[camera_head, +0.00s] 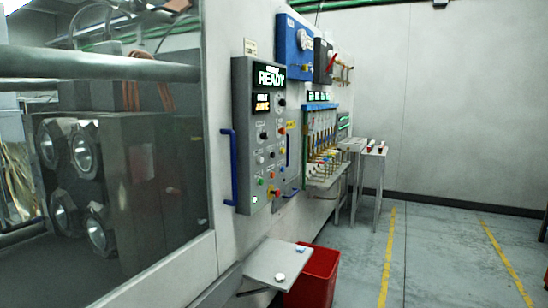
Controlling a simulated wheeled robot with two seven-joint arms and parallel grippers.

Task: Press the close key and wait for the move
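A grey control panel (257,160) with a lit "READY" display (270,77) hangs on the pale machine wall at the centre. A second, amber display (261,103) sits below it. Several small round keys and knobs of different colours cover the panel's lower part. The key labels are too small to read, so I cannot tell which one is the close key. A red knob on yellow (274,192) and a small lit green spot (254,199) are near the bottom. Neither of my grippers is in view.
A blue handle (229,168) stands out left of the panel. Below are a small grey shelf (268,268) and a red bin (318,277). Windowed machine housing fills the left. A hose manifold (322,140) and small tables stand beyond; yellow-lined floor at right is clear.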

